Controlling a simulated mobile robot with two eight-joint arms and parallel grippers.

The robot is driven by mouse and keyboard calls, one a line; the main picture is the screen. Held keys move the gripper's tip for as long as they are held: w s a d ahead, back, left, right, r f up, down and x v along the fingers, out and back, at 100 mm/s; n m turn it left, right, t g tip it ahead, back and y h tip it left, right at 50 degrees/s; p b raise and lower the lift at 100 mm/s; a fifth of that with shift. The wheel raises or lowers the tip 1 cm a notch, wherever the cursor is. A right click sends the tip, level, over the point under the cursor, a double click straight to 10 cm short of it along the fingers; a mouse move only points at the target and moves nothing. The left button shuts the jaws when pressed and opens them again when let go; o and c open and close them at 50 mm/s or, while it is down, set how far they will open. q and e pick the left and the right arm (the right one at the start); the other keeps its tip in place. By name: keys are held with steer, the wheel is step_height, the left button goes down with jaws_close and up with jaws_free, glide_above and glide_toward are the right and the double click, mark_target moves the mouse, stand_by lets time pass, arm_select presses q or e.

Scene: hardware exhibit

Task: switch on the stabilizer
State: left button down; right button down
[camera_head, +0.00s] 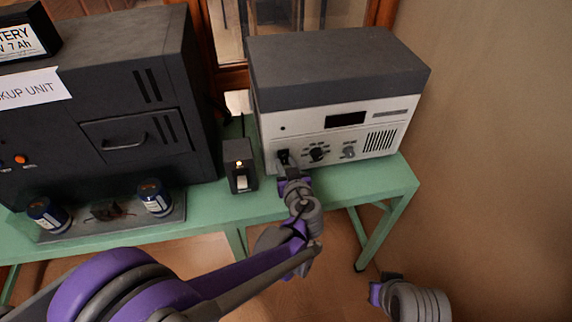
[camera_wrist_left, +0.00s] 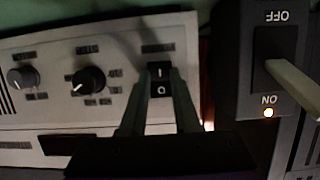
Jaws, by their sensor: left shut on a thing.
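The stabilizer (camera_head: 340,100) is a pale box with a dark grey top on the right part of the green table. Its front has a dark display (camera_head: 345,119), two knobs and a black rocker switch (camera_wrist_left: 160,80) marked I and O. My left gripper (camera_head: 284,158) is at the lower left of this front. In the left wrist view its two fingers (camera_wrist_left: 160,85) are shut on the rocker switch, one on each side, with the I and O marks visible between them. My right gripper (camera_head: 377,293) is low at the right, away from the table; its fingers are not clear.
A small dark switch box (camera_head: 239,166) stands just left of the stabilizer; its lamp (camera_wrist_left: 268,113) glows beside ON, and it has a pale lever (camera_wrist_left: 292,88). A large dark backup unit (camera_head: 110,90) fills the left. Blue cans (camera_head: 154,197) stand on a tray before it.

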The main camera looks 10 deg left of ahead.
arm_select(q)
steer(key=shift+f+t+y+b, duration=0.4)
steer(key=shift+f+t+b, duration=0.1)
steer(key=shift+t+b, duration=0.6)
steer(key=shift+r+t, duration=0.1)
steer(key=shift+t, duration=0.2)
steer(key=c, duration=0.6)
jaws_free()
steer(key=shift+c, duration=0.2)
steer(key=v, duration=1)
steer(key=shift+s, duration=0.35)
steer(key=shift+d, duration=0.15)
